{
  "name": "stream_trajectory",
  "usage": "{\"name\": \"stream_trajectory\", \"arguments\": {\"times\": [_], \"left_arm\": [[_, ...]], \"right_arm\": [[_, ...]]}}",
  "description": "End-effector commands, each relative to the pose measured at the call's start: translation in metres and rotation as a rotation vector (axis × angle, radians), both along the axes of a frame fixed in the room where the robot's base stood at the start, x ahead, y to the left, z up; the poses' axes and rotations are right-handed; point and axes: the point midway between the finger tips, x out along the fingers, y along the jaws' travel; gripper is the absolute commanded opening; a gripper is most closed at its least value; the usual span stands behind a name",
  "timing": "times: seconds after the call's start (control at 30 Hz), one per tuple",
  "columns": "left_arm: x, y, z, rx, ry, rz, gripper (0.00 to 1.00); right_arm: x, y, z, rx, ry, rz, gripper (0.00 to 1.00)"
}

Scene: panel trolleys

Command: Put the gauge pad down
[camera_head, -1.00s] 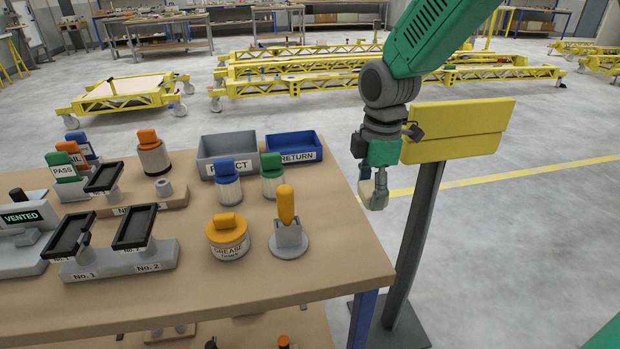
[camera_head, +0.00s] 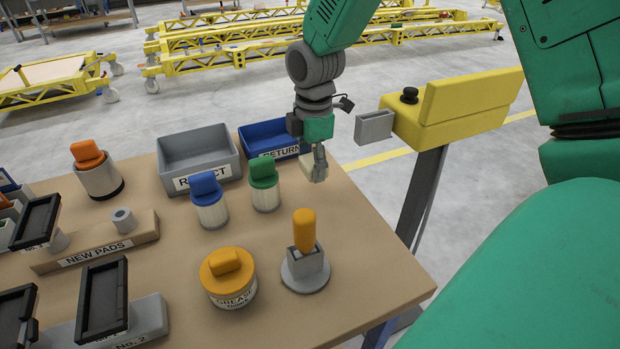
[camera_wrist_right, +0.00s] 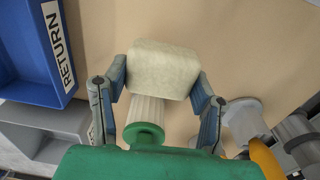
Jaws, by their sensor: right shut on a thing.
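A cream, block-shaped pad (camera_wrist_right: 163,68), which I take to be the gauge pad, sits between the two fingers of my right gripper (camera_wrist_right: 160,90) in the right wrist view. In the head view my right gripper (camera_head: 316,172) points down near the table's back right edge, to the right of the green-capped jar, and the pad (camera_head: 309,168) shows pale at its fingertips. The gripper is shut on the pad. Table top lies behind the pad in the wrist view; I cannot tell the gap between them. My left gripper is out of view.
The blue RETURN bin (camera_head: 261,136) and grey REJECT bin (camera_head: 172,146) stand at the table's back. A green-capped jar (camera_head: 264,186), blue-capped jar (camera_head: 209,201), GREASE pot (camera_head: 228,278) and orange-handled tool in its stand (camera_head: 305,254) stand nearby. A yellow box on a post (camera_head: 440,120) is right.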

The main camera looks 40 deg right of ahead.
Motion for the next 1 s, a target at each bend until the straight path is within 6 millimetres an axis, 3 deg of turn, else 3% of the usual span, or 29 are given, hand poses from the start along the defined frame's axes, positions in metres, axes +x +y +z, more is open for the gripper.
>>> {"name": "stream_trajectory", "arguments": {"times": [0.4,0.57,0.6,0.67,1.0], "left_arm": [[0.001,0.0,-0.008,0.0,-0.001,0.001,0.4],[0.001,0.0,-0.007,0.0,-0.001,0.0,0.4],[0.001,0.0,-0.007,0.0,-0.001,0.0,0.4],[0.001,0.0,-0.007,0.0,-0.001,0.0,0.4],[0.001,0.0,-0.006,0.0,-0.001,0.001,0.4]], "right_arm": [[0.0,-0.007,-0.048,0.009,0.0,-0.002,0.2],[0.0,-0.005,-0.047,0.006,-0.002,-0.002,0.21],[0.0,-0.005,-0.047,0.006,-0.002,-0.002,0.55],[0.0,-0.004,-0.046,0.004,-0.001,-0.002,0.73],[0.0,-0.005,-0.041,0.006,-0.003,-0.001,0.73]]}}
